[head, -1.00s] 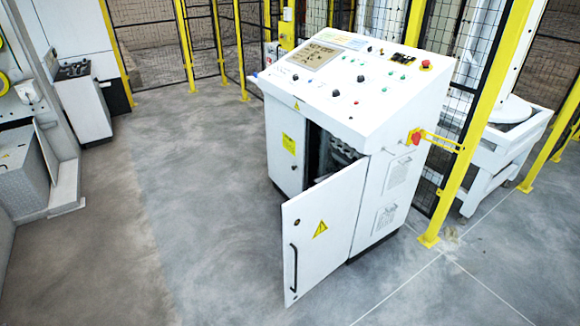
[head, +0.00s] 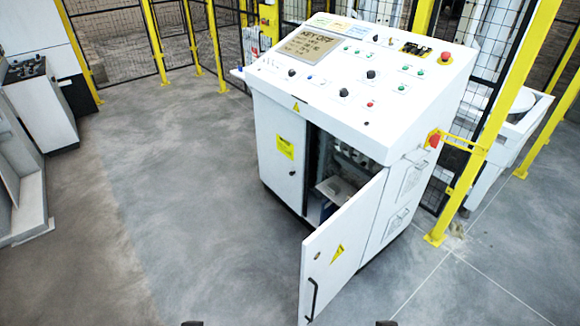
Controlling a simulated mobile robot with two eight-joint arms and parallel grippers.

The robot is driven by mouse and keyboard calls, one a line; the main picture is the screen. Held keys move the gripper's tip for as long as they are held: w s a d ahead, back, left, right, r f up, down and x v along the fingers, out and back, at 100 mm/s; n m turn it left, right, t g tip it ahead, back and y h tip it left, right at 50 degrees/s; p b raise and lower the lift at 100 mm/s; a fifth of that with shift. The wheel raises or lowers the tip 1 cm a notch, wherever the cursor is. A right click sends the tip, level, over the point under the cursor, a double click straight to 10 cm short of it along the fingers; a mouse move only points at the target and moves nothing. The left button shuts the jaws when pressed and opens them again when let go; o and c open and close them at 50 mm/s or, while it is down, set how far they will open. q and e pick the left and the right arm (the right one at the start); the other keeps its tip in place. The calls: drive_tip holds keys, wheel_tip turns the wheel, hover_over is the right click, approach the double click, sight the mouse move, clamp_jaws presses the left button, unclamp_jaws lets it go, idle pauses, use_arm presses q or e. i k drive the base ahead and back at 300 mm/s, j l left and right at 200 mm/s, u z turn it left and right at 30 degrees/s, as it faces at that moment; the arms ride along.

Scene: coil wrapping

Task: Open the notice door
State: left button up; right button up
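The white control cabinet has two front doors. The left door (head: 279,158) carries a yellow notice label (head: 285,147) and a small dark lock, and is shut. The right door (head: 338,246) carries a yellow warning triangle (head: 337,254) and a black bar handle (head: 312,299). It stands swung out toward me, with the dark interior showing behind it. Only small dark tips show at the bottom edge, apparently my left gripper (head: 192,323) and my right gripper (head: 386,323). They appear apart from both doors; their fingers are cut off by the frame.
The sloped control panel (head: 350,75) overhangs the doors. A yellow fence post (head: 487,130) and a red button (head: 433,139) are at the cabinet's right side. The grey floor (head: 190,220) in front and left is clear. Another console (head: 42,108) stands far left.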

sight(284, 137)
drive_tip(key=i+j+z, duration=0.1)
drive_tip(key=i+j, duration=0.25)
drive_tip(key=i+j+z, duration=0.1)
drive_tip(key=i+j, duration=0.25)
drive_tip(key=i+j+z, duration=0.1)
drive_tip(key=i+j, duration=0.25)
drive_tip(key=j, duration=0.15)
drive_tip(key=i+j+z, duration=0.1)
drive_tip(key=i+j, duration=0.25)
drive_tip(key=i+j+z, duration=0.1)
drive_tip(key=i+j, duration=0.2)
drive_tip(key=j, duration=0.25)
drive_tip(key=i+j+z, duration=0.1)
drive_tip(key=i+j, duration=0.15)
drive_tip(key=j, duration=0.25)
